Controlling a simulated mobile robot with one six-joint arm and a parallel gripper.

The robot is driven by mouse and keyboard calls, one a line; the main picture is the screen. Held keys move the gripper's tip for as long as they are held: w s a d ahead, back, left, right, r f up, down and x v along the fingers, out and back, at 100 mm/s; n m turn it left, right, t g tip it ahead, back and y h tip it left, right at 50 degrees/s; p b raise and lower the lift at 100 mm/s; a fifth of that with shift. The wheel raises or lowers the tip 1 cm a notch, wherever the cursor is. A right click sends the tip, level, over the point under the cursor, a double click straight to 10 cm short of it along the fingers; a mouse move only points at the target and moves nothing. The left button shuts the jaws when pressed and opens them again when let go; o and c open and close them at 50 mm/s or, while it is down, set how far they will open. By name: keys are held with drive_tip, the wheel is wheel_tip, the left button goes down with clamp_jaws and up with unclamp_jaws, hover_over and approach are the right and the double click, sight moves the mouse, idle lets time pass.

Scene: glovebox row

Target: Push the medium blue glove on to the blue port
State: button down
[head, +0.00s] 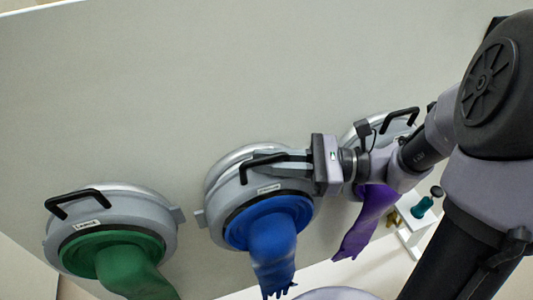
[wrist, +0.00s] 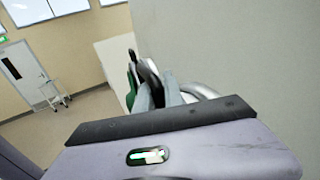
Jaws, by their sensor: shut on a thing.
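The blue glove (head: 271,240) hangs fingers down from a round grey ring (head: 226,205) with a white label and a black handle (head: 252,162) on top. Behind this ring, a silvery rim (head: 232,158) shows against the pale wall panel; I cannot tell whether any gap lies between them. My gripper (head: 274,169) reaches in from the right and is shut on the black handle. In the wrist view my gripper's fingers (wrist: 160,97) close around a dark handle part (wrist: 149,75). My gripper's body hides much of the ring there. No lettering on the label is readable.
A green glove (head: 127,265) on a similar grey ring (head: 60,228) is to the left. A purple glove (head: 366,220) hangs to the right, partly behind my arm. A small white stand (head: 412,238) with a teal item (head: 423,207) is at lower right. The wall panel (head: 200,70) above is bare.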

sight(274, 184)
drive_tip(key=shift+s+d+r+p, duration=0.1)
drive_tip(key=shift+s+d+p, duration=0.05)
drive_tip(key=shift+s, duration=0.65)
drive_tip(key=shift+s+d+r+p, duration=0.1)
drive_tip(key=shift+s+d+p, duration=0.05)
drive_tip(key=shift+s, duration=0.6)
drive_tip(key=shift+d, duration=0.1)
drive_tip(key=shift+s+d+r+p, duration=0.1)
drive_tip(key=shift+s+d+p, duration=0.1)
drive_tip(key=shift+s, duration=0.4)
drive_tip(key=shift+s+d+r+p, duration=0.1)
drive_tip(key=shift+s+p, duration=0.05)
drive_tip(key=shift+s, duration=0.4)
drive_tip(key=shift+s+d+f+b, duration=0.15)
drive_tip(key=shift+s+b, duration=0.2)
drive_tip(key=shift+b, duration=0.3)
drive_tip(key=shift+s+d+r+b, duration=0.15)
drive_tip(key=shift+s+d+b, duration=0.1)
drive_tip(key=shift+s+b, duration=0.7)
drive_tip(key=shift+s+d+r+b, duration=0.2)
drive_tip(key=shift+s+b, duration=0.45)
drive_tip(key=shift+b, duration=0.45)
drive_tip(key=shift+s+d+r+b, duration=0.1)
drive_tip(key=shift+s+d+b, duration=0.15)
drive_tip(key=shift+s+b, duration=0.7)
drive_tip(key=shift+w, duration=0.15)
